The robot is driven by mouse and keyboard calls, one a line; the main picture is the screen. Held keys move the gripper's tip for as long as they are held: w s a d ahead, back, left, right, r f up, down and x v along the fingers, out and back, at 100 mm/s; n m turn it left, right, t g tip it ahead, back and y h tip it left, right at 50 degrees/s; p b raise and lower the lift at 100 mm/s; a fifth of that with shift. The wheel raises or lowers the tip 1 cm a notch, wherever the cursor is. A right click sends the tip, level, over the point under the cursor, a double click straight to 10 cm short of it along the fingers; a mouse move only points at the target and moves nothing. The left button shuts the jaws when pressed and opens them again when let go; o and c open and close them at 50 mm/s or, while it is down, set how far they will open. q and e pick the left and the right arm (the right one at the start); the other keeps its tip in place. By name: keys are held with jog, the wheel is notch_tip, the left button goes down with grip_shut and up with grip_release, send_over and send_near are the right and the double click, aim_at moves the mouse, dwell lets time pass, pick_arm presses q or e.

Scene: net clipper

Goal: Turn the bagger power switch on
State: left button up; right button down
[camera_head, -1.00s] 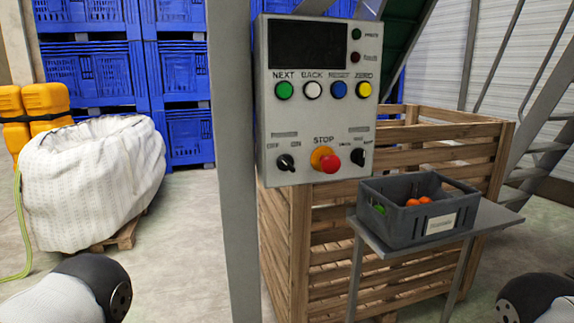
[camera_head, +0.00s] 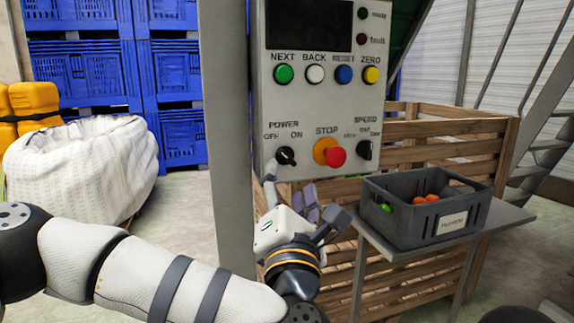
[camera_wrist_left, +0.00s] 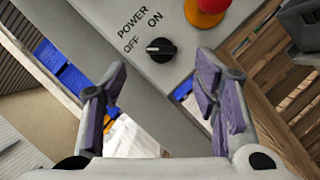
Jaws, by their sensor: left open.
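The control box (camera_head: 315,120) is grey and hangs beside a grey post. Its power switch (camera_head: 286,156) is a black round knob at the lower left, under the labels POWER, OFF and ON. In the left wrist view the power switch (camera_wrist_left: 161,50) shows a white mark on its OFF side. My left gripper (camera_head: 290,183) is open and empty just below and in front of the switch. In the left wrist view its purple-padded fingers (camera_wrist_left: 161,78) stand apart, with the knob beyond the gap between them, apart from both. My right gripper is out of view.
The red stop button (camera_head: 336,157) on its orange base sits right of the switch, with the black speed knob (camera_head: 364,150) further right. The post (camera_head: 226,120) stands left. A dark crate (camera_head: 412,232) on a small shelf and a wooden bin (camera_head: 470,135) are at right.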

aim_at(288, 159)
pick_arm(q)
jog(key=x, duration=0.6)
jog(key=shift+w, duration=0.3)
jog(key=c, duration=1.2)
jog(key=shift+o, duration=0.2)
